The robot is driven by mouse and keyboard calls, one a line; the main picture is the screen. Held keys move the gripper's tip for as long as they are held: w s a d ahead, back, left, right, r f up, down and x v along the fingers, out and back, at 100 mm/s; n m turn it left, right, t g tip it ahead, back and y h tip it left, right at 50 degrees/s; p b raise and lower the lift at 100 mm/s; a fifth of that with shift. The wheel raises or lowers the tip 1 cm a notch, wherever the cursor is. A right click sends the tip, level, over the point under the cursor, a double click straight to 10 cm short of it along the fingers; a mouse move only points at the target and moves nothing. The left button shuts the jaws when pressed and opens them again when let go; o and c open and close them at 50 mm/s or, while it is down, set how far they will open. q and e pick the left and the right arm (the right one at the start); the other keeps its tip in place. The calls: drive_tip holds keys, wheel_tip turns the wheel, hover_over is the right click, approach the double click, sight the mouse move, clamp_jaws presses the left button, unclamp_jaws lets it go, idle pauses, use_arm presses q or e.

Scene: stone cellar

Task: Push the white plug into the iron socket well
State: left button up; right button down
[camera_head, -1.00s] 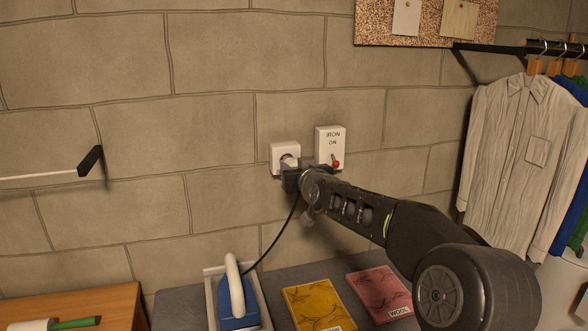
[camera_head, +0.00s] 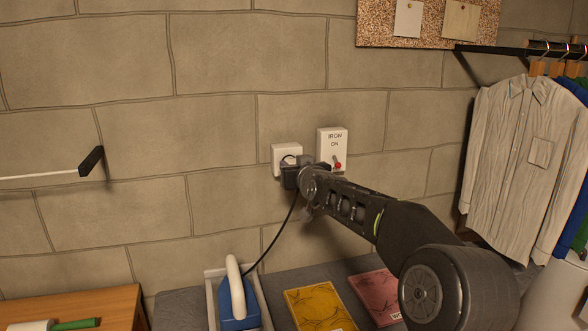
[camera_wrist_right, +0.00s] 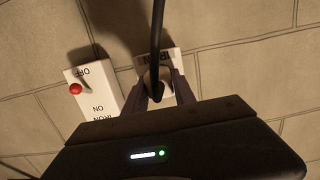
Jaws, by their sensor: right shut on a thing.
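The white iron socket (camera_head: 284,150) is on the stone wall, left of the switch box. My right gripper (camera_head: 291,172) is right at the socket's front and covers its lower part. In the right wrist view its fingers (camera_wrist_right: 160,88) are shut on the white plug (camera_wrist_right: 167,92), which faces the socket (camera_wrist_right: 174,62). The black cord (camera_head: 284,232) runs from the plug down to the blue iron (camera_head: 238,312). The gripper hides most of the plug and the well, so I cannot tell how deep the plug sits. My left gripper is not in view.
The switch box (camera_head: 331,145) with a red-tipped lever stands close to the right of my gripper. A black-ended bar (camera_head: 91,161) juts out at left. Shirts (camera_head: 520,165) hang at right.

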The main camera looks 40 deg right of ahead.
drive_tip(key=shift+w+d, duration=0.15)
drive_tip(key=shift+w, duration=0.4)
drive_tip(key=c, duration=0.9)
unclamp_jaws()
drive_tip(key=shift+c, duration=0.2)
drive_tip(key=shift+s+r, duration=0.1)
drive_tip(key=shift+s, duration=0.1)
drive_tip(key=p+v, duration=0.2)
drive_tip(key=v, duration=0.5)
drive_tip(key=shift+s, duration=0.15)
